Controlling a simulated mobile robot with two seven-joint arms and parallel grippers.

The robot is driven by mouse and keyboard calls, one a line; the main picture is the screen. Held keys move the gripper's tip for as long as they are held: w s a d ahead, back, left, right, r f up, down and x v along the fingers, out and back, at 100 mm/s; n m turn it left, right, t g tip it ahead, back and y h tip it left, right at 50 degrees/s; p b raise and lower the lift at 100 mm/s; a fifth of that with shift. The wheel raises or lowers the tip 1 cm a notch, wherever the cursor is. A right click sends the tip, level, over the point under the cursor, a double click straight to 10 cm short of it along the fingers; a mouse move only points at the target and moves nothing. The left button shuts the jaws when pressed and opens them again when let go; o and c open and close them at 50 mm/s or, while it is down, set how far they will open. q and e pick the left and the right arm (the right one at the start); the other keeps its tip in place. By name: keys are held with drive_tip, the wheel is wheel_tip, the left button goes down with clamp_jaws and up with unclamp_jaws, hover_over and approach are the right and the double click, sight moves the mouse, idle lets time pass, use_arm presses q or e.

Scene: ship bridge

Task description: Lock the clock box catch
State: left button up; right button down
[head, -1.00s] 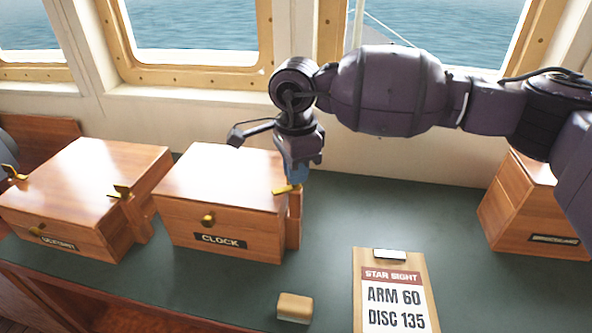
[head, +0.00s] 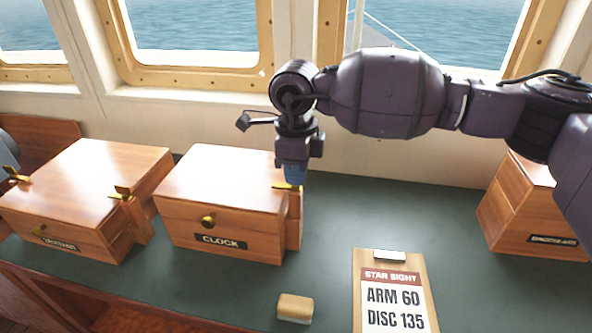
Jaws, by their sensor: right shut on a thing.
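The clock box (head: 215,185) is a wooden box with a CLOCK label and a brass knob on its front. It stands on the green counter left of centre. Its brass catch (head: 281,186) lies at the right edge of the lid, above a wooden post on the box's right side. My right gripper (head: 294,181) points down at the catch's right end, its blue fingertips shut on it. The fingers partly hide the catch. My left gripper is not in view.
Another wooden box (head: 85,190) with brass catches stands close on the left. A clipboard (head: 391,300) reading STAR SIGHT, ARM 60, DISC 135 and a small tan block (head: 295,308) lie in front. A third wooden box (head: 530,215) stands at right. The counter (head: 420,205) between is clear.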

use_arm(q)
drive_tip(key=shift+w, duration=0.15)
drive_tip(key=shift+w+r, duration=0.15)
use_arm(e)
drive_tip(key=c, duration=1.3)
unclamp_jaws()
drive_tip(key=shift+r, duration=0.1)
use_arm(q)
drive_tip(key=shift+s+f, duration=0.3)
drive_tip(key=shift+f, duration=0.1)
use_arm(e)
wheel_tip(320, 180, up, 11)
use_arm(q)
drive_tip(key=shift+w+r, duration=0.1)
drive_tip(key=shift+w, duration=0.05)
use_arm(e)
drive_tip(key=shift+f, duration=0.2)
